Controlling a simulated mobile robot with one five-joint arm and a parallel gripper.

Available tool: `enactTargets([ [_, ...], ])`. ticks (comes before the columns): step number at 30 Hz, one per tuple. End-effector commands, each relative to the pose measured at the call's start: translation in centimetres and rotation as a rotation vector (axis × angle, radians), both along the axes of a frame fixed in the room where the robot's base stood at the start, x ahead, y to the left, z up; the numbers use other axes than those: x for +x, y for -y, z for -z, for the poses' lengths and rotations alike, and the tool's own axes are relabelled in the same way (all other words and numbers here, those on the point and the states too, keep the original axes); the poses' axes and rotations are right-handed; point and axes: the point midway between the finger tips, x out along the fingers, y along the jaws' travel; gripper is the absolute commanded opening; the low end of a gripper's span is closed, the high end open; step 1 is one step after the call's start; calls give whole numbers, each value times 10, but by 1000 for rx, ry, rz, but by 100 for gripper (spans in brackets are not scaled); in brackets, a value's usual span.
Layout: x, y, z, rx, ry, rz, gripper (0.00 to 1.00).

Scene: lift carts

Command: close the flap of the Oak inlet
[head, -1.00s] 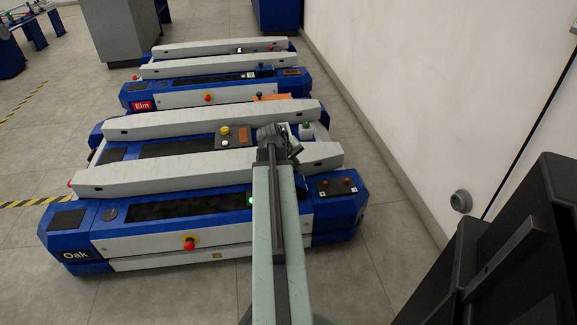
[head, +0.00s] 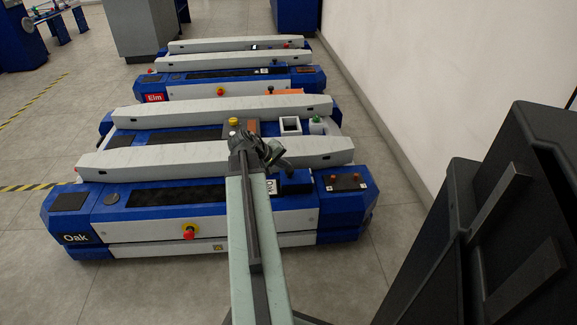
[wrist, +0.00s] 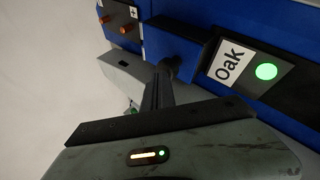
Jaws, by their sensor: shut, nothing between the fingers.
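The Oak cart (head: 140,230) is low and blue-and-grey, standing crosswise ahead in the head view. My gripper (head: 272,155) is over its front grey rail, right of the middle. A small Oak label shows beside my arm, and the wrist view shows an Oak label (wrist: 229,62) with a lit green round light beside it. In the wrist view my shut, empty gripper (wrist: 168,68) is close to a blue edge left of the label. I cannot tell touching from apart. A blue raised part (head: 295,182) lies right of the label; I cannot tell whether it is the inlet flap or how it stands.
A panel with two orange-red buttons (head: 345,182) is at the cart's right end. A red knob (head: 189,232) sticks out in front. A white-framed square opening (head: 290,125) is on the deck behind. The Elm cart (head: 180,90) stands behind, a pale wall (head: 430,80) to the right.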

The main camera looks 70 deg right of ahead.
Motion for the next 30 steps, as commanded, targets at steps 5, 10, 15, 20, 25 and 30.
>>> enactTargets([
  [5,0,0,0,1,-1,1,0],
  [10,1,-1,-10,1,1,-2,0],
  [15,1,-1,-47,0,0,-3,0],
  [20,23,-32,-59,1,-1,-6,0],
  [25,43,-59,-71,0,0,-3,0],
  [30,54,-73,-75,0,0,-1,0],
])
